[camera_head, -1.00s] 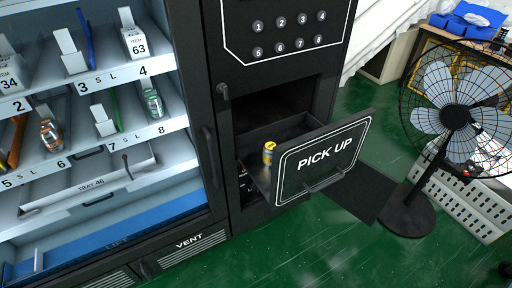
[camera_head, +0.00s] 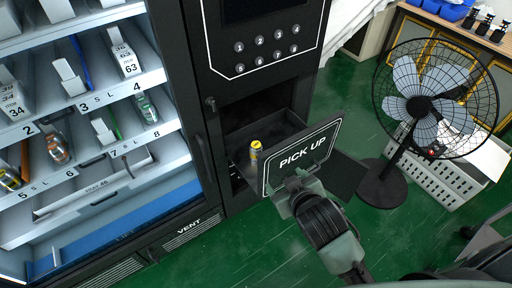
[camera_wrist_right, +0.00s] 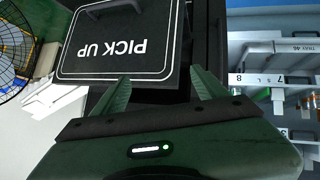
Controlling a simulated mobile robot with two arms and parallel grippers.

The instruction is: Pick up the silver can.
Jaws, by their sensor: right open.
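A small silver can with yellow on it (camera_head: 256,156) stands upright in the open pick-up compartment of the vending machine, just behind the left part of the flap marked PICK UP (camera_head: 322,143). My right gripper (camera_head: 297,184) comes in from the lower right and is at the flap's outer side, to the right of and below the can. In the right wrist view my right gripper (camera_wrist_right: 160,76) has its two fingers apart with nothing between them, facing the flap (camera_wrist_right: 122,45). I cannot make out the can in that view. My left gripper is not in view.
The machine's glass cabinet with its shelves (camera_head: 80,215) is at the left. A standing fan (camera_head: 425,105) and a white perforated crate (camera_head: 440,178) are at the right. The green floor (camera_head: 260,245) in front of the machine is open.

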